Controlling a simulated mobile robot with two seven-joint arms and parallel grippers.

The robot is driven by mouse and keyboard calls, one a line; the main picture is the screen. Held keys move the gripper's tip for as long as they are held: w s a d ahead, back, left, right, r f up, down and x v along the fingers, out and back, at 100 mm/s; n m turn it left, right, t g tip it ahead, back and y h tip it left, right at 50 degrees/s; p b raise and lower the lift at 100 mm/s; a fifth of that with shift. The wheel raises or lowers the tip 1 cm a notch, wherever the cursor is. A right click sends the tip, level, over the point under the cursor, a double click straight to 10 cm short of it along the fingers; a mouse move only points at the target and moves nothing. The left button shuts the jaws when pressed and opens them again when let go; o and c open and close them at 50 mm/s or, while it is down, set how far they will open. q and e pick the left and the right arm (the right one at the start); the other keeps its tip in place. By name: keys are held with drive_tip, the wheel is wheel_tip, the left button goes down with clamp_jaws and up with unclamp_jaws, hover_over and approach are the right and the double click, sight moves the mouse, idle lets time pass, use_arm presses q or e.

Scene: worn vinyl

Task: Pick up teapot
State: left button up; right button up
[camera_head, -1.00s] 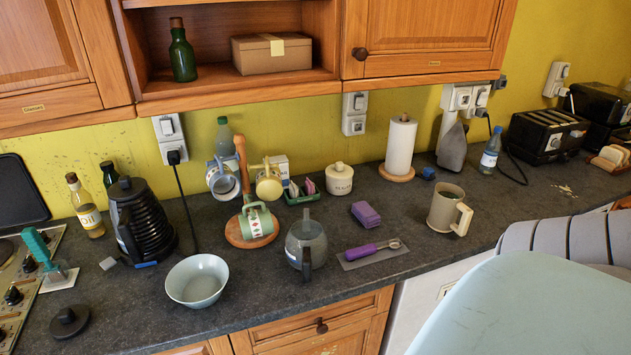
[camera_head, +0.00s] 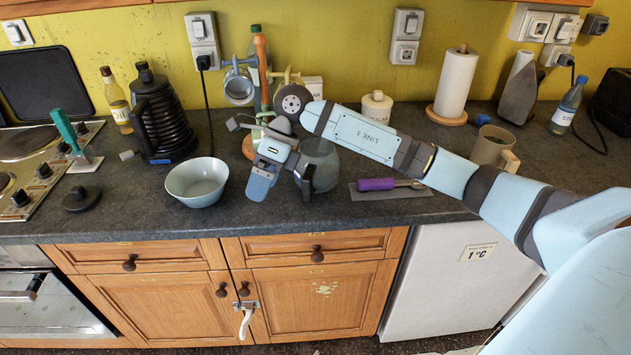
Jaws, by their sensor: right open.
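The teapot (camera_head: 322,158), a rounded grey vessel, stands on the dark worktop (camera_head: 400,205) near its front edge. My right arm reaches in from the right and passes over it, hiding its top. My right gripper (camera_head: 281,187) points down at the teapot's left side, close to its dark handle area. Its jaws are open, with nothing clearly held between them. I cannot tell whether a finger touches the teapot. My left gripper is not in view.
A pale bowl (camera_head: 197,181) stands left of the gripper, and a mug tree (camera_head: 262,75) stands behind it. A purple-handled tool (camera_head: 377,184) lies right of the teapot. A beige mug (camera_head: 490,148) and a paper towel roll (camera_head: 456,83) stand further right, near my arm.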

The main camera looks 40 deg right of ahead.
sight(308, 171)
drive_tip(key=w+d+r+m+t+h+b, duration=0.1)
drive_tip(key=w+d+r+h, duration=0.15)
drive_tip(key=d, duration=0.45)
drive_tip(key=w+d+r+h+b, duration=0.1)
drive_tip(key=d+r+h, duration=0.25)
drive_tip(key=d, duration=0.25)
drive_tip(key=shift+h, duration=0.4)
wheel_tip(308, 171, down, 14)
drive_tip(key=shift+d+r+p, duration=0.1)
drive_tip(key=shift+d+p, duration=0.05)
drive_tip(key=shift+p, duration=0.45)
drive_tip(key=c, duration=1.7)
